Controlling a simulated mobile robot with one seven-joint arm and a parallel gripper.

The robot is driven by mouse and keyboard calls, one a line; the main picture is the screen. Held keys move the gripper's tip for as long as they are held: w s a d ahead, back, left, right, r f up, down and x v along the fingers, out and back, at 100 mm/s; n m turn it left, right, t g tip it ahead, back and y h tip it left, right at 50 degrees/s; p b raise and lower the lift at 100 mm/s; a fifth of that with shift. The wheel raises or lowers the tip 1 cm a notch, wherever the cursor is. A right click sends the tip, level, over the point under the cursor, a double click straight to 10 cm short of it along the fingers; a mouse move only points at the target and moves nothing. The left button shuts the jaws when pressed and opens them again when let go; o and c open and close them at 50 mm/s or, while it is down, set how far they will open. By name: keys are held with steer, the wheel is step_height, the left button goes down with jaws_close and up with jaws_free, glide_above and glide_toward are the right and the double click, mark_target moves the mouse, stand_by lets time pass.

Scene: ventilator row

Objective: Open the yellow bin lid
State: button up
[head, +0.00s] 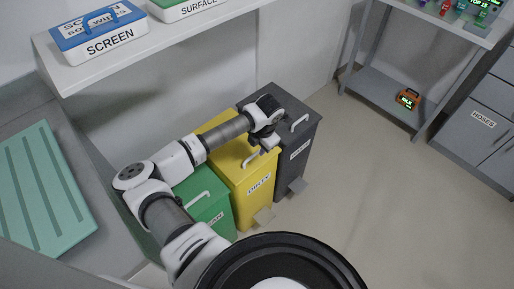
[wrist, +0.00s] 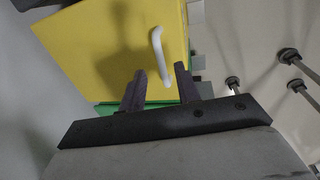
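The yellow bin (head: 259,186) stands between the green and the dark grey bins, its lid (head: 227,140) down. A white bar handle (head: 250,158) is on the lid, near its front edge. My gripper (head: 267,146) is above the right part of the yellow bin. In the wrist view, my gripper (wrist: 159,68) is open, with its two dark fingers apart and nothing held. The yellow lid (wrist: 100,45) fills the upper left there, and the white handle (wrist: 160,55) lies just beyond the gap between the fingertips. Contact with the handle cannot be told.
The green bin (head: 214,215) is on the left and the dark grey bin (head: 300,150) on the right. A white shelf (head: 190,35) with labelled boxes runs above and behind. A counter with a green tray (head: 45,190) is at left. Floor (head: 370,190) to the right is clear.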

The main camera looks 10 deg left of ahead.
mark_target(256, 153)
steer(key=shift+w+a+f, duration=0.15)
steer(key=shift+f, duration=0.8)
steer(key=shift+w+a+f, duration=0.1)
steer(key=shift+a+f, duration=0.05)
steer(key=shift+f, duration=0.75)
jaws_close()
